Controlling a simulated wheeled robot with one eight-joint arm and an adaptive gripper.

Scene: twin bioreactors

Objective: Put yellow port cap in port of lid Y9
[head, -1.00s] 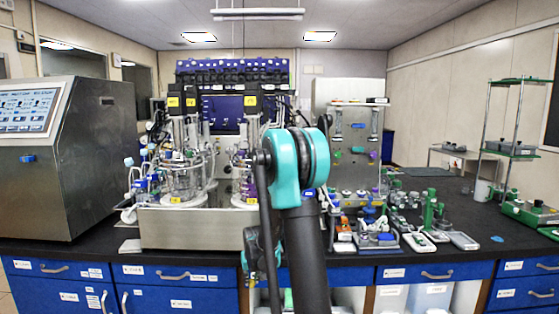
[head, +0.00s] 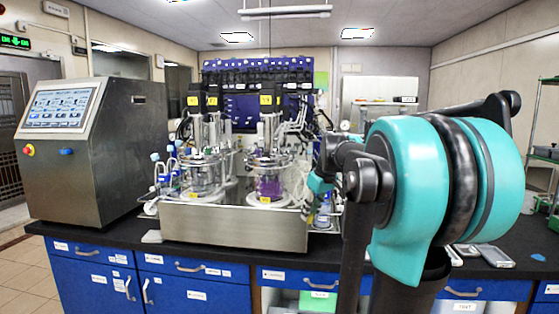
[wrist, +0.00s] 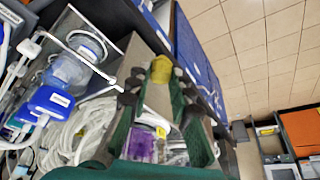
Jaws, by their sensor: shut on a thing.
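The yellow port cap (wrist: 161,68) is held between the fingertips of my gripper (wrist: 158,82) in the wrist view. In the head view the gripper end is not clearly seen, and my arm covers the right side. Two glass bioreactor vessels stand on a steel base. The left vessel (head: 200,180) looks clear and the right vessel (head: 268,187) holds purple liquid. Lids with tubes and fittings top both. I cannot read which lid is Y9, and I cannot make out its port. The cap is apart from both lids.
A steel console with a screen (head: 62,106) stands left of the steel base (head: 235,226). In the wrist view, coiled clear tubing (wrist: 62,135) and a blue-capped bottle (wrist: 50,100) lie close to the gripper. The black bench front (head: 100,232) is mostly clear.

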